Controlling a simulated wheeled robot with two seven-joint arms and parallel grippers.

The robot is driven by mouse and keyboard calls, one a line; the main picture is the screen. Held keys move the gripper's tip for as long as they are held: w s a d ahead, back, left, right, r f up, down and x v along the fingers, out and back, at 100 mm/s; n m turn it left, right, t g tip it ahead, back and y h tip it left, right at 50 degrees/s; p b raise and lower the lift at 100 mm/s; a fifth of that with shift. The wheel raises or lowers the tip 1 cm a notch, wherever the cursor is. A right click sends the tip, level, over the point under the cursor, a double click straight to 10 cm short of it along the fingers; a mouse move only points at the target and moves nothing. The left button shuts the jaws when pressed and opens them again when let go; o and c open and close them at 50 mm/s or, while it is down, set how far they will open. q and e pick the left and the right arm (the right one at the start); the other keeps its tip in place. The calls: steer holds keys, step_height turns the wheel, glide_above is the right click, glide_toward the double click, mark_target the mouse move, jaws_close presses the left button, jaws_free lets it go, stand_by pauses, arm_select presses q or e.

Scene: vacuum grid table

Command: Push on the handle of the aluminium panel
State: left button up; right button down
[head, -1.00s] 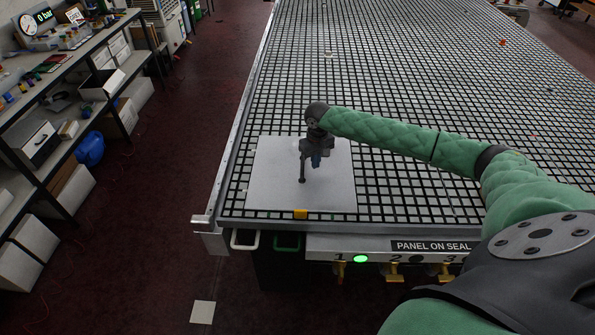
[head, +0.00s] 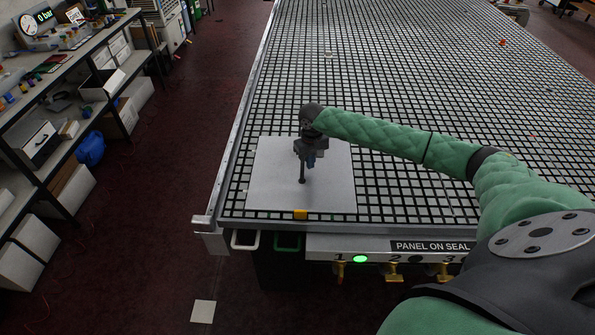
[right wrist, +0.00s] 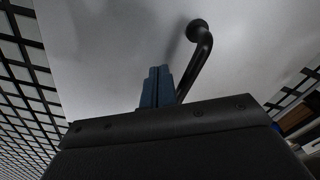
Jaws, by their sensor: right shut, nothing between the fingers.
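The aluminium panel (head: 265,190) is a pale grey square plate lying flat on the near left corner of the grid table. It also fills much of the right wrist view (right wrist: 95,50). A black bent handle (head: 302,173) stands on the panel, partly covered by my gripper. In the right wrist view the handle (right wrist: 204,45) shows a round foot and a curved bar. My right gripper (head: 311,161) points down over the panel. Its blue fingers (right wrist: 157,87) are shut and empty, just left of the handle bar in the wrist view; contact is unclear. My left gripper is out of view.
The grid table (head: 400,80) is mostly clear beyond the panel. A yellow block (head: 300,214) sits at the panel's near edge. A lit green lamp (head: 360,258) and brass valves (head: 394,273) are on the table front. A shelf (head: 60,150) stands left across the floor.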

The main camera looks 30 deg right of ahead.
arm_select(q)
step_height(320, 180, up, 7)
steer(key=p, duration=0.7)
stand_by(7.0)
